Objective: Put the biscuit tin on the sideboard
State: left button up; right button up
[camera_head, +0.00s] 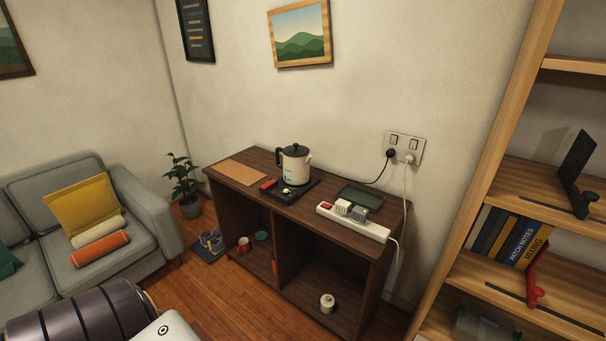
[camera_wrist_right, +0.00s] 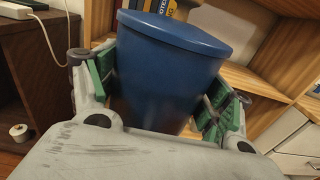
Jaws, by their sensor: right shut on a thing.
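A blue tin (camera_wrist_right: 170,60) with a blue lid, which I take to be the biscuit tin, is between the green-padded fingers of my right gripper (camera_wrist_right: 165,90). The gripper is shut on it and holds it slightly tilted in the picture. Its lower part is hidden behind the gripper body. The tin does not show in the head view. The dark wood sideboard (camera_head: 270,208) stands against the wall in the head view. Its side and a corner of its top also show at the left of the right wrist view (camera_wrist_right: 45,62). My left gripper is not in view.
On the sideboard top are a bare brown mat (camera_head: 237,172), a white kettle (camera_head: 294,168) on a black base, a red object (camera_head: 268,185), a dark tray (camera_head: 360,197) and a power strip (camera_head: 355,223) with cords. A wooden bookshelf (camera_head: 480,240) stands at right; a sofa (camera_head: 140,215) is left.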

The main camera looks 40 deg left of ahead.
aim_at(265, 165)
jog(key=i+j+u, duration=0.35)
jog(key=u, duration=0.4)
jog(key=i+j+u, duration=0.15)
jog(key=u, duration=0.3)
jog(key=i+j+u, duration=0.1)
jog(key=u, duration=0.35)
jog(key=i+u, duration=0.2)
jog(key=u, duration=0.3)
jog(key=i+u, duration=0.15)
jog(key=u, duration=0.3)
jog(key=i+u, duration=0.35)
jog(key=i, duration=0.65)
jog(key=j+u, duration=0.05)
